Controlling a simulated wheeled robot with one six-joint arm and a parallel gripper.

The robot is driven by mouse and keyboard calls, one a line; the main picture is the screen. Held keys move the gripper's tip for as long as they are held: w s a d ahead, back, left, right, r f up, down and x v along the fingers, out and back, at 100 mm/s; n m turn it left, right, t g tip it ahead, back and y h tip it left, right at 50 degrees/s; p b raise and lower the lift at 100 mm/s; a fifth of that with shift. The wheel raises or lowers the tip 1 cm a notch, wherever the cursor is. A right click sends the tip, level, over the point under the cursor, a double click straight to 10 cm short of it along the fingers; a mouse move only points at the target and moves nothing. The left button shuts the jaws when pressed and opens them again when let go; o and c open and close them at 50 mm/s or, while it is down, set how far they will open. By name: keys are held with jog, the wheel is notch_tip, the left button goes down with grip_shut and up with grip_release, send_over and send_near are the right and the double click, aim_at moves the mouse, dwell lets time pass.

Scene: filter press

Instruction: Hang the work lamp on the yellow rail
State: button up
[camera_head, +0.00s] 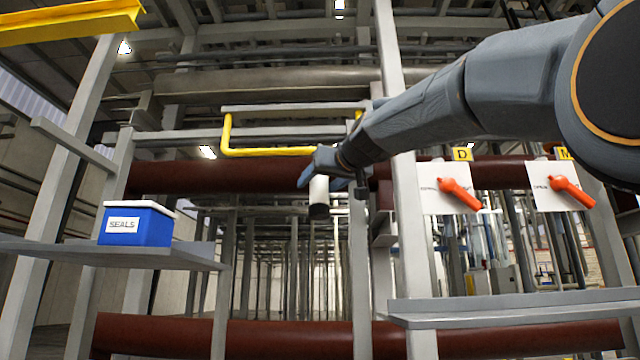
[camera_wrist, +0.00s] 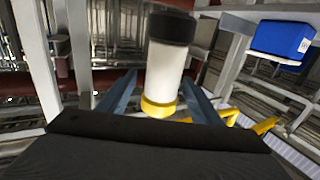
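The work lamp is a white cylinder (camera_head: 319,189) with a dark lower end, hanging upright below my gripper (camera_head: 322,172) in the head view. In the wrist view the lamp (camera_wrist: 166,67) stands between the two blue-grey fingers (camera_wrist: 160,82), showing a black end and a yellow collar. My gripper appears shut on it; the exact contact is hidden. The yellow rail (camera_head: 270,152) is a horizontal bar with upturned ends under a grey beam. My gripper overlaps its right end in the picture. Whether lamp and rail touch, and any hook, cannot be made out.
A blue SEALS box (camera_head: 137,224) sits on a grey shelf (camera_head: 190,256) at left. A dark red pipe (camera_head: 190,177) runs behind the rail. Grey posts flank my arm. Two orange-red levers (camera_head: 460,193) stand on white plates at right, above another grey shelf (camera_head: 520,304).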

jog(key=b+v, duration=0.3)
jog(key=v, duration=0.4)
jog(key=shift+s+d+b, duration=0.15)
jog(key=shift+s+b, duration=0.15)
jog(key=shift+b, duration=0.05)
